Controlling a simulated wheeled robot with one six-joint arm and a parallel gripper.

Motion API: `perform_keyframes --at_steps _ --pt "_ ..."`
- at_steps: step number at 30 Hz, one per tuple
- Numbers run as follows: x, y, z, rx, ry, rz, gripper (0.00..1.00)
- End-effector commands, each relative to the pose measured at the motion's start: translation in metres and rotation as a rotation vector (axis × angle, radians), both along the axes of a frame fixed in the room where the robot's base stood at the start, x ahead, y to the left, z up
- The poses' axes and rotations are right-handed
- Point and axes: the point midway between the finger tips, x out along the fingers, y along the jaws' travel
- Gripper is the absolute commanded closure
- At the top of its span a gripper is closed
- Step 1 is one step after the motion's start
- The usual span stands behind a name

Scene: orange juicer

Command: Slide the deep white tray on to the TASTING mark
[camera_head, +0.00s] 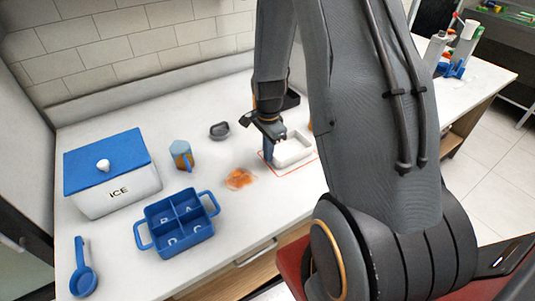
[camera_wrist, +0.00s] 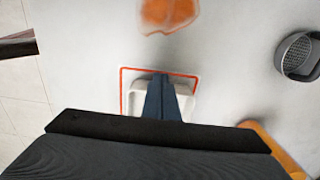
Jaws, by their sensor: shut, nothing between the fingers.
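The deep white tray (camera_head: 293,150) sits on the white counter, partly hidden by my arm at its right. A red outlined mark (camera_head: 297,170) shows along the tray's left and front sides; no word on it is readable. In the wrist view the tray (camera_wrist: 140,103) lies below the top red line (camera_wrist: 150,69), with a strip of counter between them. My gripper (camera_head: 268,157) is shut and empty, pointing down at the tray's left side. In the wrist view my gripper's fingers (camera_wrist: 160,80) cover the middle of the tray's wall; I cannot tell whether they touch it.
An orange patch (camera_head: 240,179) lies left of the mark. A dark strainer (camera_head: 219,130), a blue-and-amber jug (camera_head: 182,154), a blue divided caddy (camera_head: 180,222), an ICE box (camera_head: 115,180) and a blue scoop (camera_head: 83,275) stand farther left. Counter between patch and tray is clear.

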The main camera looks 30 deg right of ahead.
Motion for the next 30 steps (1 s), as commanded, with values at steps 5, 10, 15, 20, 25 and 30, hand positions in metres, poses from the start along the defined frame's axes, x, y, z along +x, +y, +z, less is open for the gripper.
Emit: perform_keyframes --at_steps 5,10,15,20,25,30 --pt "0.000 0.000 0.013 0.000 -0.001 0.000 1.00" --pt "0.000 0.000 0.035 -0.001 -0.002 0.001 1.00" --pt "0.000 0.000 0.062 -0.001 -0.002 0.002 1.00" --pt "0.000 0.001 0.085 0.000 -0.001 0.002 1.00" --pt "0.000 0.001 0.098 0.000 -0.001 0.003 1.00" --pt "0.001 0.001 0.099 0.000 -0.001 0.003 1.00"
